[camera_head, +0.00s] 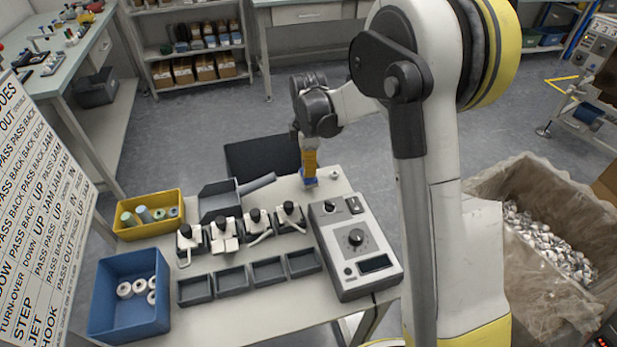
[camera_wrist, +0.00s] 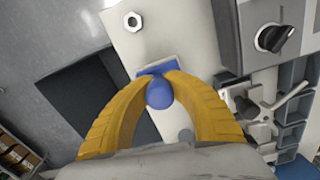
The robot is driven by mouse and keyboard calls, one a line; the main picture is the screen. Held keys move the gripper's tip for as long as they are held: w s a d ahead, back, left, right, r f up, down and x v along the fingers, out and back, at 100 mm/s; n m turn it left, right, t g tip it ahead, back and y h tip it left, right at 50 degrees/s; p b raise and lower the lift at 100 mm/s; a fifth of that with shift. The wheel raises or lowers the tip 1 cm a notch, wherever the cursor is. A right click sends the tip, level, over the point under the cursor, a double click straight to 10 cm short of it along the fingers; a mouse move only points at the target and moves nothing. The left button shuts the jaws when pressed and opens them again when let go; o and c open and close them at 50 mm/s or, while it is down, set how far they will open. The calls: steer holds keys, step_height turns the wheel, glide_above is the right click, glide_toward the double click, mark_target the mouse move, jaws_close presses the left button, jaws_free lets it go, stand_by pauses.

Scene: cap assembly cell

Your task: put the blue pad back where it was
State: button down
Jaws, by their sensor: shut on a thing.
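The blue pad (camera_head: 309,182) is at the far right part of the table, below my gripper (camera_head: 309,168). In the wrist view the pad (camera_wrist: 158,68) shows as a flat blue plate with a round blue knob. The yellow fingers of my gripper (camera_wrist: 159,80) are shut on the knob from both sides. The pad is over the pale tabletop; I cannot tell whether it touches it. A white hex nut (camera_head: 334,173) lies on the table just right of the pad, apart from it; it also shows in the wrist view (camera_wrist: 133,21).
A grey control box (camera_head: 345,280) with a knob stands nearer on the right. Grey trays (camera_head: 231,281), white-topped fixtures (camera_head: 223,233) and a grey scoop (camera_head: 215,203) are to the left. A yellow bin (camera_head: 150,232) and blue bin (camera_head: 105,305) stand at the left edge.

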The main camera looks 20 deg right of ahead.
step_height(320, 180, down, 2)
steer(key=shift+f+b, duration=0.25)
steer(key=shift+b, duration=0.15)
steer(key=shift+r, duration=0.15)
steer(key=c, duration=1.9)
jaws_free()
steer(key=shift+f, duration=0.2)
steer(key=o, duration=0.5)
steer(key=shift+r, duration=0.2)
